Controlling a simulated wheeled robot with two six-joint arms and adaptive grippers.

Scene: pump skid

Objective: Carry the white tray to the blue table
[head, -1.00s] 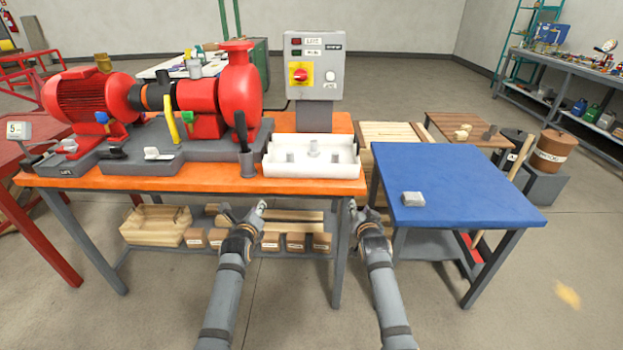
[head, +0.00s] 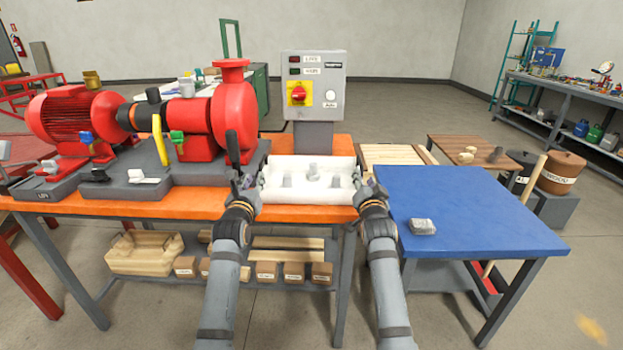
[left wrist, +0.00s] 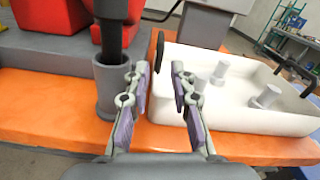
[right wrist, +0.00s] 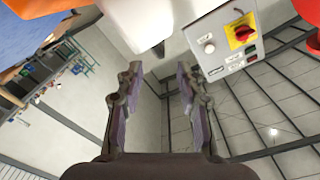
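The white tray (head: 308,195) sits on the orange bench top, with a few pale upright pegs in it. It also shows in the left wrist view (left wrist: 235,112) and the right wrist view (right wrist: 138,22). My left gripper (head: 246,186) is open at the tray's left end; a dark handle (left wrist: 160,48) stands ahead, between its fingers' lines in the left wrist view. My right gripper (head: 367,186) is open at the right end, with a dark handle (right wrist: 159,48) ahead of its fingers. Neither visibly grips the tray. The blue table (head: 470,205) stands to the right.
A small grey block (head: 422,227) lies on the blue table's near left part; the rest of its top is clear. A grey cup (left wrist: 110,85) with a dark rod stands close left of my left gripper. A control box (head: 314,85) rises behind the tray.

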